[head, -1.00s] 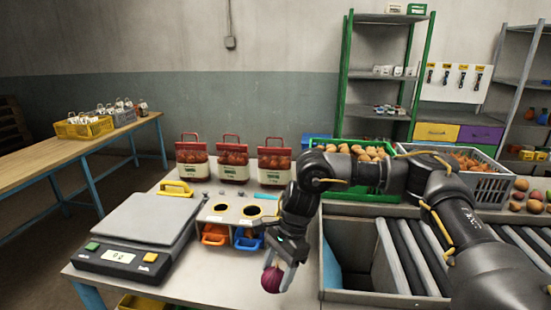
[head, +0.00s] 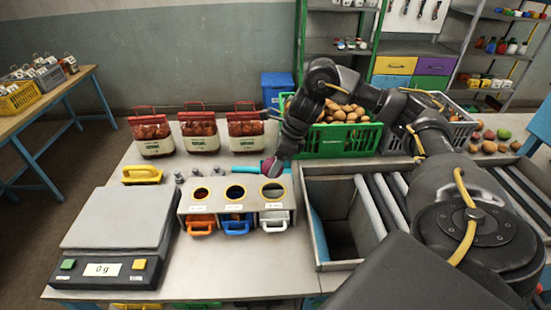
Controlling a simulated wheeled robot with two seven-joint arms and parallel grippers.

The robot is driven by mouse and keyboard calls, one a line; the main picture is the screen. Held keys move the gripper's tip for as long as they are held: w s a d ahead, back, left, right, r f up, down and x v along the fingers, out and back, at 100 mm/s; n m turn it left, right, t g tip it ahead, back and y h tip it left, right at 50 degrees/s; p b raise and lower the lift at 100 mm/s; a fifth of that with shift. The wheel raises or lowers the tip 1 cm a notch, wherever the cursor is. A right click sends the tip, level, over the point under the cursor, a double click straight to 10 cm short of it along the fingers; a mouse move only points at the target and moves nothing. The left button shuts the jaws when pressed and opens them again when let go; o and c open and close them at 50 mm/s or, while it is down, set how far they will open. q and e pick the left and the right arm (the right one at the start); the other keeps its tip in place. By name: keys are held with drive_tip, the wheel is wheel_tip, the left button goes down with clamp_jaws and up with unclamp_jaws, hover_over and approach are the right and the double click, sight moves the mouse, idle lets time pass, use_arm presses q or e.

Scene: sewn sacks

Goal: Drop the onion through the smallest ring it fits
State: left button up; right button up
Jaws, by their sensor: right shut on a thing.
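My right gripper (head: 277,163) is shut on the purple-red onion (head: 270,168), which is partly hidden by the fingers. The onion appears just behind the right end of the ring stand (head: 253,208); its exact height is hard to tell. The right ring looks largest and the left smallest. Below them are an orange bin (head: 201,224), a blue bin (head: 237,225) and a pale grey bin (head: 274,221). My left gripper is not in view.
A scale (head: 119,220) reading 0 g stands left of the stand. Three sacks (head: 198,132) stand behind. A green crate of potatoes (head: 345,138) is at the back. An open chute (head: 336,218) and rollers (head: 370,207) lie to the right.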

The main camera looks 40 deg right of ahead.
wheel_tip(320, 180, down, 2)
drive_tip(key=shift+w+a+f+b, duration=0.1)
drive_tip(key=shift+w+f+b, duration=0.05)
drive_tip(key=shift+b, duration=0.8)
wheel_tip(320, 180, down, 2)
drive_tip(key=shift+f+b, duration=0.2)
drive_tip(key=shift+b, duration=0.8)
drive_tip(key=shift+f+b, duration=0.6)
drive_tip(key=shift+f, duration=0.25)
drive_tip(key=o, duration=1.1)
drive_tip(key=shift+o, duration=0.2)
drive_tip(key=shift+r, duration=0.1)
